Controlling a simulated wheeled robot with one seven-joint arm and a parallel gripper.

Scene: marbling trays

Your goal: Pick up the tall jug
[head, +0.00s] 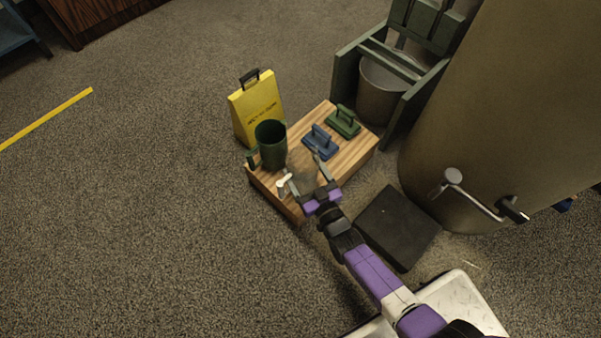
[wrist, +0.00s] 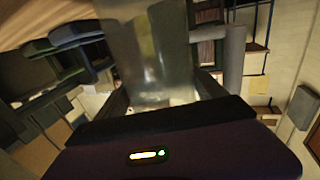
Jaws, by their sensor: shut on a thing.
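A clear, see-through vessel, seemingly the tall jug (wrist: 148,45), stands between my fingers in the wrist view, its lower part down between them. In the head view it is only a faint glassy shape (head: 302,166) above the near part of the wooden block. My gripper (head: 305,172) is shut on it, one finger on each side. I cannot tell whether its base touches the wood. A dark green jug (head: 271,146) with a side handle stands on the wooden top, just left of my gripper and apart from it.
The wooden block (head: 353,158) also carries a blue handled piece (head: 321,141) and a green handled piece (head: 343,121). A yellow sign (head: 256,103) stands behind. A dark slab (head: 399,228) and a large tan drum (head: 480,120) are right. Carpet is clear left.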

